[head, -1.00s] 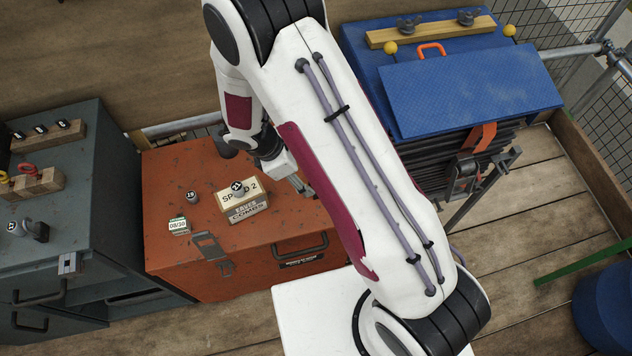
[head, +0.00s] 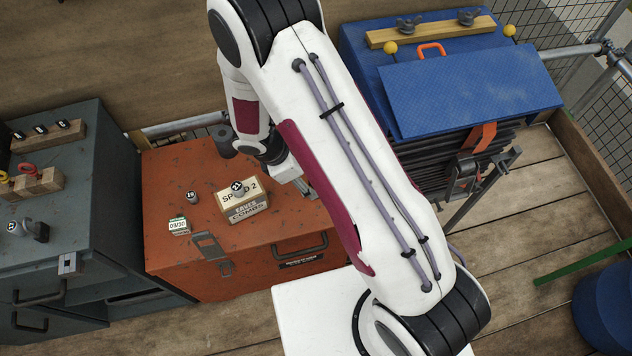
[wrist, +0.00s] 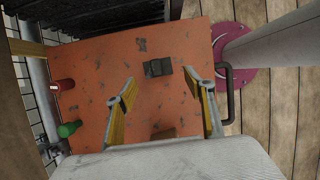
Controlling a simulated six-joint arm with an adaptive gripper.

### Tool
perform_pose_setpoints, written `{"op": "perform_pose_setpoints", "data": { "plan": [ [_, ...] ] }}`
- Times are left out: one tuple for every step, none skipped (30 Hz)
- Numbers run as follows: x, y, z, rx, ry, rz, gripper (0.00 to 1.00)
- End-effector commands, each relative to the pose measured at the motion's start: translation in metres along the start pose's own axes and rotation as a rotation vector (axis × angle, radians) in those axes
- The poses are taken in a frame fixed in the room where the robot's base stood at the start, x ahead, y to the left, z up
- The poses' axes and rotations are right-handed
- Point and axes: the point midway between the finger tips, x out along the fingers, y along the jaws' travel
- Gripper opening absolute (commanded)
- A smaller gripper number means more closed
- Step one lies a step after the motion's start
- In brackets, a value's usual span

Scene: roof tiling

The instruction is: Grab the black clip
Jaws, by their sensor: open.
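A small black object in two dark halves, which looks like the black clip (wrist: 158,67), lies on the orange-red box top in the wrist view. I cannot make out its fine shape. My gripper (wrist: 159,77) has its yellow-padded fingers spread wide with nothing between them. The clip shows just beyond the fingertips, roughly centred between them. In the head view my gripper (head: 303,187) is above the right part of the red box (head: 200,265), partly hidden by my arm. The clip on the box is hidden there.
On the box stand a "SPEED 2" block (head: 244,206), a marked cylinder (head: 191,197) and a "09/30" block (head: 179,226). A grey cabinet (head: 70,190) is left, a blue case (head: 470,85) right.

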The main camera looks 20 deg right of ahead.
Motion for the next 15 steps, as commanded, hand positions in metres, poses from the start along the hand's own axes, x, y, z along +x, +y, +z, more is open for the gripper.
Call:
{"op": "perform_pose_setpoints", "data": {
  "plan": [
    [0.000,0.000,0.000,0.000,0.000,0.000,0.53],
    [0.000,0.000,0.000,0.000,0.000,0.000,0.53],
    [0.000,0.000,0.000,0.000,0.000,0.000,0.53],
    [0.000,0.000,0.000,0.000,0.000,0.000,0.53],
    [0.000,0.000,0.000,0.001,0.000,0.000,0.53],
    [0.000,0.000,0.000,0.001,0.000,0.000,0.53],
    [0.000,0.000,0.000,0.001,0.000,0.000,0.53],
    [0.001,0.000,0.000,0.001,0.000,0.000,0.53],
    [0.001,0.000,0.000,0.001,0.000,0.000,0.53],
    [0.002,0.000,0.001,0.001,0.000,0.000,0.53],
    [0.004,0.000,0.001,0.001,0.000,-0.001,0.53],
    [0.006,0.000,0.002,0.002,0.000,-0.001,0.53],
    [0.008,0.000,0.002,0.002,0.000,-0.001,0.53],
    [0.011,0.000,0.003,0.001,0.000,-0.001,0.53],
    [0.015,0.000,0.004,0.001,0.000,-0.002,0.53]
  ]
}}
